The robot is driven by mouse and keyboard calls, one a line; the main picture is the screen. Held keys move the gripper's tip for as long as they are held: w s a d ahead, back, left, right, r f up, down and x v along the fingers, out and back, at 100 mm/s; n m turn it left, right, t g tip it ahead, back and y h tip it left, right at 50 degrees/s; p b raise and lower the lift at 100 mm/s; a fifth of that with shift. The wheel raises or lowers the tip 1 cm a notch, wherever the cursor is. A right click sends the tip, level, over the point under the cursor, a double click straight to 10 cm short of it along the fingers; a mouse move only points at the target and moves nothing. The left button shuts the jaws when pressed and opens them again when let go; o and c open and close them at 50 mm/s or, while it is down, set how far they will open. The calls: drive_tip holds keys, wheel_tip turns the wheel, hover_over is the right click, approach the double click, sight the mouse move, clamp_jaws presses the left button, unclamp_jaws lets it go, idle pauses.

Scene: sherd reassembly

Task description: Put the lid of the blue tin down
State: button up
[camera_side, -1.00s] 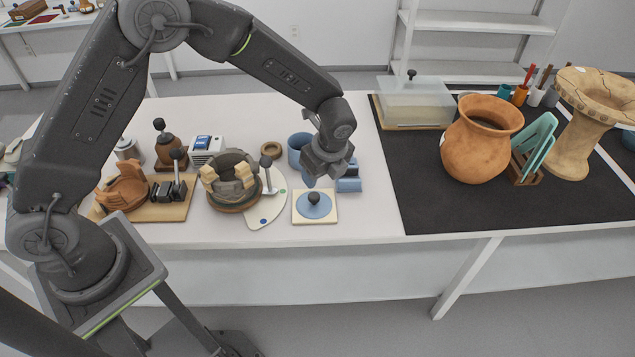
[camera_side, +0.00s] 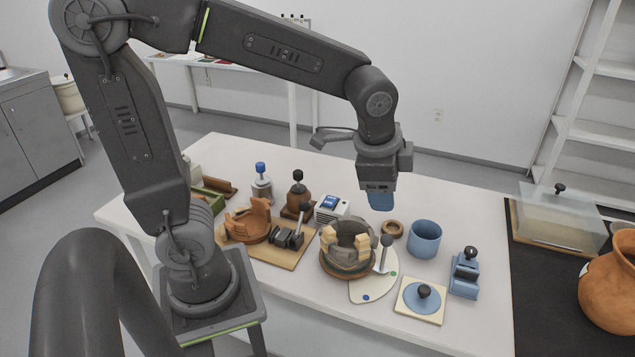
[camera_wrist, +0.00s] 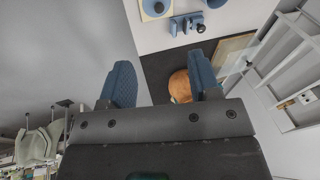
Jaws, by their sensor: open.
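The blue lid (camera_side: 422,299) with its black knob lies flat on a cream square pad (camera_side: 408,308) near the table's front edge. Part of it also shows at the top of the wrist view (camera_wrist: 154,10). The blue tin (camera_side: 425,240) stands upright and uncovered behind the pad. My gripper (camera_side: 381,203) is raised above the table, behind and to the left of the tin, clear of the lid. In the wrist view my gripper (camera_wrist: 162,82) has its two blue fingers wide apart with nothing between them.
A blue block with a black knob (camera_side: 465,274) stands right of the pad. A sherd-built pot (camera_side: 349,248), a cork-coloured ring (camera_side: 392,229) and a white palette (camera_side: 374,287) lie to the left. A black mat (camera_side: 535,300) covers the right side.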

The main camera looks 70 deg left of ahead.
drive_tip(key=s+a+r+n+t+h, duration=0.1)
drive_tip(key=s+r+n+t, duration=0.1)
drive_tip(key=s+n, duration=0.5)
drive_tip(key=s, duration=0.4)
drive_tip(key=shift+s+a+r+n, duration=0.15)
drive_tip(key=shift+s+r+n, duration=0.05)
drive_tip(key=shift+n, duration=0.2)
